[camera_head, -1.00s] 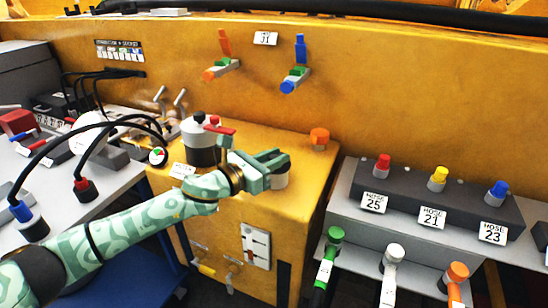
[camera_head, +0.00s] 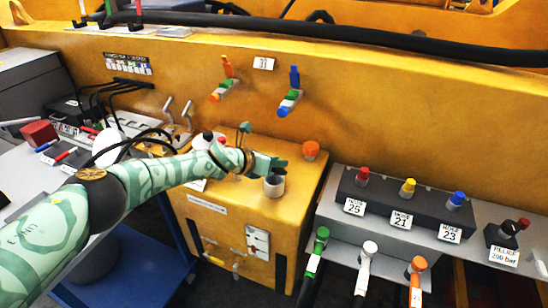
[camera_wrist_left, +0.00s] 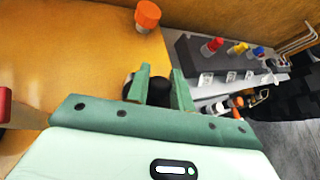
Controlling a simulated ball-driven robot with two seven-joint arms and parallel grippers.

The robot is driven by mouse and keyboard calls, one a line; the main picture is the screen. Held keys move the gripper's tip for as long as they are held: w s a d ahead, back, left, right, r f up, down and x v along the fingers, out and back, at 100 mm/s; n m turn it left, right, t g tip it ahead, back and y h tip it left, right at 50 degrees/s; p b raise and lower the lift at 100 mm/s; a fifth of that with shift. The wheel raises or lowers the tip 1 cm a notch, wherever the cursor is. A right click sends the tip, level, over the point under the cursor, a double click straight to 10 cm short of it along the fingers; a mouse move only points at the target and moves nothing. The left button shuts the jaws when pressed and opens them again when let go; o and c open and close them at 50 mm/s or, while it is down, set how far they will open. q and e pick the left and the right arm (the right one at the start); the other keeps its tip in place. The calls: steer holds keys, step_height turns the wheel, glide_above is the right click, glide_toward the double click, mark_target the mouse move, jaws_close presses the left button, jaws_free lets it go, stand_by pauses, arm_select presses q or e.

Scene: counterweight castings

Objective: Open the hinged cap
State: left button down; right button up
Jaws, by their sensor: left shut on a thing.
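A short grey filler neck (camera_head: 274,186) stands on top of the orange housing (camera_head: 225,205) in the head view; its upper rim is exposed and looks dark inside. My left gripper (camera_head: 273,165) is just above and behind the neck, fingers pointing right. In the left wrist view the fingers (camera_wrist_left: 160,88) are closed on a dark round part, which looks like the hinged cap (camera_wrist_left: 160,92). The fingers hide much of the cap, and its hinge cannot be made out. My right gripper is not in view.
An orange knob (camera_head: 311,151) stands behind and right of the neck. A white-and-dark canister and red lever are partly hidden behind my left arm. The hose block (camera_head: 385,203) with coloured caps is at the right. The yellow wall (camera_head: 400,125) rises behind.

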arm_select(q)
steer(key=shift+w+r+g, duration=0.15)
steer(key=shift+w+g, duration=0.1)
steer(key=shift+g, duration=0.05)
stand_by(0.4)
steer(key=c, duration=1.3)
jaws_free()
steer(key=shift+o, duration=0.2)
steer(key=p+v, duration=0.8)
steer(key=v, duration=0.8)
steer(key=shift+s+d+r, duration=0.1)
steer(key=shift+r, duration=0.05)
